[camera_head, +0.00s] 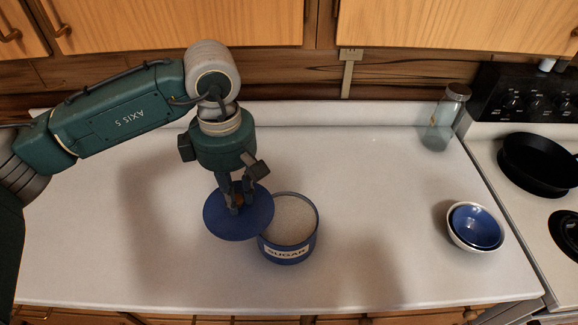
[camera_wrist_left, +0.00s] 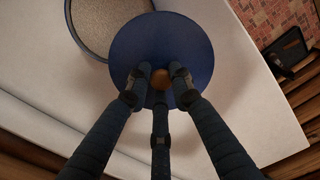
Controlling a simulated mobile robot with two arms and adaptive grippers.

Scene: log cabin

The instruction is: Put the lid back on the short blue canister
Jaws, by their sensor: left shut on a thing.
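The short blue canister (camera_head: 289,250), labelled SUGAR, stands open on the counter and is filled with pale grains. Its round blue lid (camera_head: 219,225) is held by my left gripper (camera_head: 238,202), just left of the canister, and it covers a little of the canister's left rim. I cannot tell whether the two touch. In the left wrist view the gripper's fingers (camera_wrist_left: 160,82) are shut around the brown knob of the lid (camera_wrist_left: 162,35), and the open canister (camera_wrist_left: 105,22) shows behind the lid's edge. My right gripper is not in view.
Nested bowls (camera_head: 476,228), one white and one blue, stand at the counter's right. A glass jar (camera_head: 446,117) stands at the back right. The stove with a black pan (camera_head: 538,163) is at the far right. The counter (camera_head: 375,200) is clear between canister and bowls.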

